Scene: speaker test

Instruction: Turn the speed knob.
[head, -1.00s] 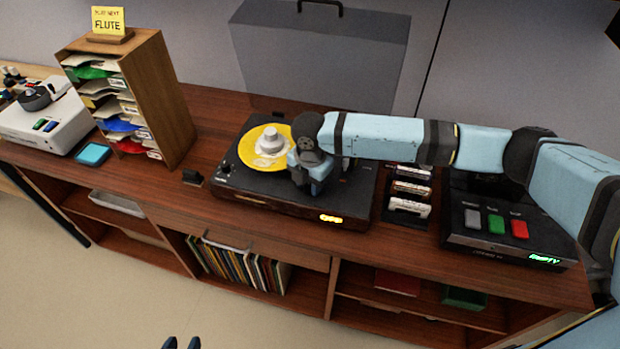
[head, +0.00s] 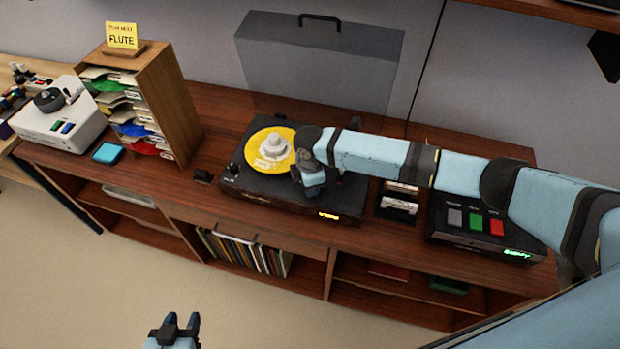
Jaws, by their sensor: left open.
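A black record player (head: 262,192) with a yellow disc (head: 262,153) and a pale centre piece (head: 274,145) stands on the wooden cabinet. A small dark knob (head: 233,169) sits at its front left corner; I cannot read whether it is the speed knob. An amber display (head: 328,215) glows on its front edge. My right gripper (head: 312,188) points down over the deck, right of the disc; its fingertips and what lies under them are hidden. My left gripper (head: 178,328) is open and empty at the bottom, in front of the cabinet, far from the player.
Cartridges (head: 398,200) stand right of the player, beside a black box (head: 445,232) with grey, green and red buttons. A wooden sorter (head: 180,110) with a "FLUTE" sign (head: 121,37) and a white machine (head: 62,118) stand left. A grey case (head: 320,60) stands behind.

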